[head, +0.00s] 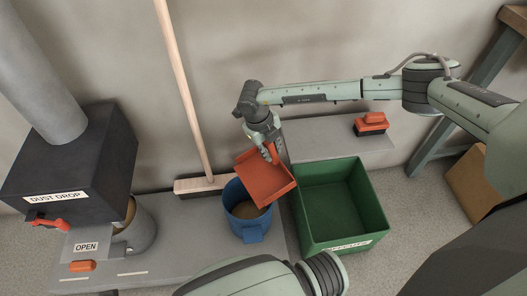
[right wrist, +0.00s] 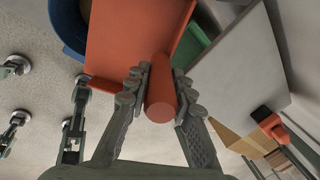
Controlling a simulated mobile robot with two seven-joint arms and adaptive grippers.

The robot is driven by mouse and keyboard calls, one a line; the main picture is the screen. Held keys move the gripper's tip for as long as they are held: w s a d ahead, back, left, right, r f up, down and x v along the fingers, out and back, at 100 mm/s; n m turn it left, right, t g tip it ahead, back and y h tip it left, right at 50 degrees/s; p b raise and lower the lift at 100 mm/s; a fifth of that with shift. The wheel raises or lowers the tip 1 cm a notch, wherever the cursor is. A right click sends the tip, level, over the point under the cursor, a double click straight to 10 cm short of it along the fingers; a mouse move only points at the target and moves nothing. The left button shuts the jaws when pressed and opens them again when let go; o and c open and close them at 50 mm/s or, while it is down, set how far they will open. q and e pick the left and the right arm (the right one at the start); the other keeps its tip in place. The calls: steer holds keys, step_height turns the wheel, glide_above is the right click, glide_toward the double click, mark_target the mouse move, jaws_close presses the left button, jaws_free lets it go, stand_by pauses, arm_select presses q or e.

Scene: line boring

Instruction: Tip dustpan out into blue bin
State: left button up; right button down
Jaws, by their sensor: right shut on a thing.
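The orange dustpan (head: 266,182) is over the back right part of the blue bin (head: 246,232), partly covering its opening. My right gripper (head: 270,150) is shut on the dustpan's handle. The right wrist view shows the fingers (right wrist: 155,90) on both sides of the round orange handle, with the pan (right wrist: 125,45) beyond. The pan looks tilted, and I see no dust on its visible face. Brown material shows inside the bin. The bin's rim also shows in the right wrist view (right wrist: 66,30). My left gripper is out of view; only a left arm link shows at the bottom.
A green crate (head: 352,225) stands close right of the bin. A broom (head: 183,90) leans on the wall behind, its head by the bin. A dark dust drop box (head: 70,160) stands left. An orange-handled brush (head: 371,123) lies on a grey surface (head: 320,148) at back right.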

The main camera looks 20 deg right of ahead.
steer(key=shift+w+d+f+y+b, duration=0.1)
steer(key=shift+d+f+y+b, duration=0.1)
steer(key=shift+d+y+b, duration=0.25)
steer(key=shift+w+d+f+y+b, duration=0.1)
steer(key=shift+d+f+y+b, duration=0.1)
steer(key=shift+d+y, duration=0.45)
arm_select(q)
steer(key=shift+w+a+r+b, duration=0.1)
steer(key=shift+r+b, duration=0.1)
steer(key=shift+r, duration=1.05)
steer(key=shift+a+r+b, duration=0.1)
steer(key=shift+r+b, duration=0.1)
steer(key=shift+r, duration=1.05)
arm_select(e)
steer(key=shift+d+y, duration=0.4)
steer(key=shift+d, duration=0.3)
